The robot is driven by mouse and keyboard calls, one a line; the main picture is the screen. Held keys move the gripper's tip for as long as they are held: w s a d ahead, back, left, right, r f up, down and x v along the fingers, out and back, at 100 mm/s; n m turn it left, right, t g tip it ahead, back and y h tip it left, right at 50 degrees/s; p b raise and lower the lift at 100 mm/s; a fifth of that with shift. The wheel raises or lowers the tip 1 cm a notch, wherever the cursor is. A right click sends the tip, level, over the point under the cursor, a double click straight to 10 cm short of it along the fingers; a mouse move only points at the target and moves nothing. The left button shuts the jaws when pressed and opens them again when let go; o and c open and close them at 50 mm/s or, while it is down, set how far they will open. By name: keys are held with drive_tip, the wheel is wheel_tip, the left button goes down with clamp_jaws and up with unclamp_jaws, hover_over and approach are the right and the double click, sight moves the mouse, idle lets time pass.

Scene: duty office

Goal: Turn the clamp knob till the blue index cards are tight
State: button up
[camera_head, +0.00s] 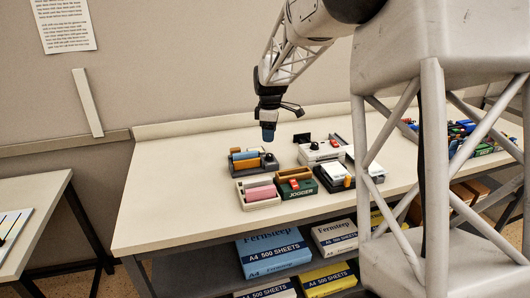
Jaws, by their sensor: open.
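The blue index cards (246,155) lie in a dark grey holder (240,168) on the table, with tan and orange pieces around them. A small dark knob (270,157) shows at the holder's right end; it looks like the clamp knob. My gripper (268,138) points down above the holder's right end, apart from the knob. It is open and looks empty; its fingertips are small and dark blue here. How tight the cards sit is too small to tell.
A cream holder with a pink block (261,193), a green "JOGGER" box (297,187), a white device (319,154) and a black unit (335,178) stand close by. The table's left part (165,190) is clear. Paper packs (272,251) lie on the shelf below.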

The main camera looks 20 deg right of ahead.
sight(270, 154)
drive_tip(key=w+d+f+n, duration=0.1)
drive_tip(key=w+f, duration=0.1)
drive_tip(key=w, duration=0.1)
drive_tip(key=w+d+f+n, duration=0.1)
drive_tip(key=w+f, duration=0.1)
drive_tip(key=w, duration=0.1)
drive_tip(key=w+d+f+n, duration=0.1)
drive_tip(key=w+f, duration=0.2)
drive_tip(key=w, duration=0.1)
drive_tip(key=shift+d+g, duration=0.25)
drive_tip(key=shift+g, duration=0.05)
drive_tip(key=shift+f, duration=0.1)
drive_tip(key=shift+s+f, duration=0.1)
drive_tip(key=shift+f, duration=3.75)
drive_tip(key=c, duration=0.9)
